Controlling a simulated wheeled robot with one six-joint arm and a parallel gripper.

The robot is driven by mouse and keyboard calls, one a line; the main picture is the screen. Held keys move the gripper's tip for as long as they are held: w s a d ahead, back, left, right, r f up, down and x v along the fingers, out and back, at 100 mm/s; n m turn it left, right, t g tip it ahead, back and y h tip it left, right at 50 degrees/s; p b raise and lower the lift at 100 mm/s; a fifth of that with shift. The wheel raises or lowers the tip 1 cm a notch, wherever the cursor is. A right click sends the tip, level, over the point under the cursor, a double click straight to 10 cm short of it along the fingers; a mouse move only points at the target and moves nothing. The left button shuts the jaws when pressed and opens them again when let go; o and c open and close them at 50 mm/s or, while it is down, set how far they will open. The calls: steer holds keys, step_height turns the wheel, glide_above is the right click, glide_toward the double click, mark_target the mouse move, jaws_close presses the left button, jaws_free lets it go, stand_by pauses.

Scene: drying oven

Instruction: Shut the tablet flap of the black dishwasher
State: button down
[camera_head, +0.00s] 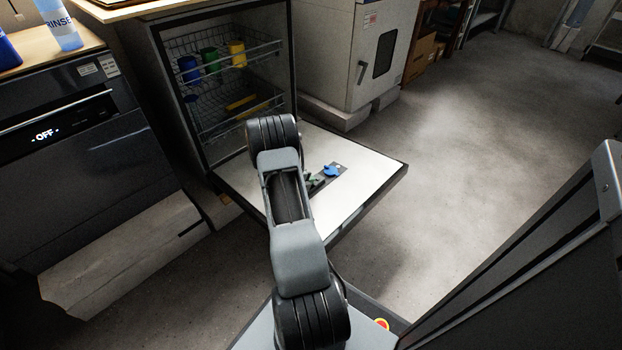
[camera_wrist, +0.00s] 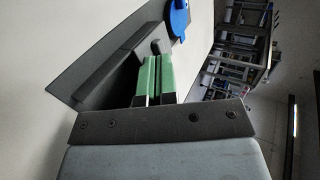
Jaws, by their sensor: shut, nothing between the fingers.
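The black dishwasher (camera_head: 208,180) stands open, its door lowered with the pale inner face (camera_head: 375,165) up. A dark grey dispenser panel (camera_wrist: 66,88) is set in that face, with a round blue cap (camera_head: 331,171) at one end. The cap also shows in the wrist view (camera_wrist: 179,20). The tablet flap (camera_wrist: 112,72) appears as a dark plate raised from the panel, beside my fingers. My gripper (camera_wrist: 158,60) is shut and empty, its green finger pads together close to the flap. Contact between them cannot be told. In the head view my arm hides part of the panel.
Racks (camera_head: 215,65) with coloured cups sit inside the dishwasher. Another dark machine (camera_head: 85,150) reading OFF stands at left, with its pale lower panel in front. A white oven cabinet (camera_head: 345,50) stands behind the door. The floor (camera_head: 480,130) to the right is clear.

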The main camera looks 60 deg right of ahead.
steer(key=a, duration=0.1)
steer(key=w+a, duration=0.1)
steer(key=a, duration=0.1)
steer(key=shift+a+r, duration=0.2)
steer(key=p+v, duration=0.3)
steer(key=v, duration=0.4)
steer(key=shift+a+r, duration=0.2)
steer(key=shift+r, duration=0.1)
steer(key=shift+p+v, duration=0.45)
steer(key=shift+v, duration=0.4)
steer(key=shift+a+f, duration=0.1)
steer(key=shift+f, duration=0.05)
